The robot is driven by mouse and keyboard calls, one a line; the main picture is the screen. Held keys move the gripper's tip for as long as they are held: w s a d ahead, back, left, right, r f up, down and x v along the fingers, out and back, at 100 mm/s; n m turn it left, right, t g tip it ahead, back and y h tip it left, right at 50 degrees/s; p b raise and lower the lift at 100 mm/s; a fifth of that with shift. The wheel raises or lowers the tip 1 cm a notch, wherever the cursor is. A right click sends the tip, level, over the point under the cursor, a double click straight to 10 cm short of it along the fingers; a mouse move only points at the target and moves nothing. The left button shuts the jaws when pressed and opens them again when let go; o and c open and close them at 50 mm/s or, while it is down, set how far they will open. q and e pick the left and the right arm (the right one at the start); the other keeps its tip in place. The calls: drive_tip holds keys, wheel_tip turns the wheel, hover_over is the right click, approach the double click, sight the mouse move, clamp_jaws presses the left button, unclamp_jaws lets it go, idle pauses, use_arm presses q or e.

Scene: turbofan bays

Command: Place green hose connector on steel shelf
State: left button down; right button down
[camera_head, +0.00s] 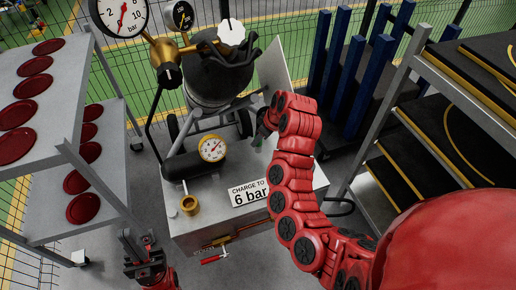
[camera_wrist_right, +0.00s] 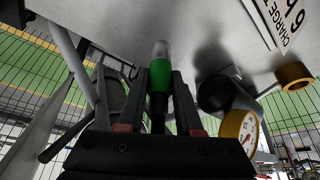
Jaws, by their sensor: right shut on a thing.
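The green hose connector (camera_wrist_right: 159,78) stands between the two fingers of my right gripper (camera_wrist_right: 172,95) in the right wrist view, its clear grey tip pointing away from the palm. My right gripper (camera_head: 262,132) is shut on it, above the back part of the metal cart top in the head view. There the connector is mostly hidden by the red wrist.
The cart (camera_head: 205,222) has a pressure gauge (camera_head: 213,148), a brass fitting (camera_head: 189,204) and a "6 bar" label. Larger gauges (camera_head: 122,14) and a dark tank (camera_head: 220,72) stand behind. A rack with black panels (camera_head: 405,165) is on the right, blue posts (camera_head: 352,75) behind.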

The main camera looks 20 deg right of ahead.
drive_tip(key=shift+w, duration=0.45)
drive_tip(key=shift+f, duration=0.2)
wheel_tip(320, 180, down, 3)
drive_tip(key=shift+r+p, duration=0.1)
drive_tip(key=shift+p, duration=0.8)
drive_tip(key=shift+f, duration=0.2)
drive_tip(key=shift+f+b, duration=0.2)
drive_tip(key=shift+b, duration=0.1)
drive_tip(key=c, duration=0.6)
unclamp_jaws()
drive_tip(key=shift+r, duration=0.1)
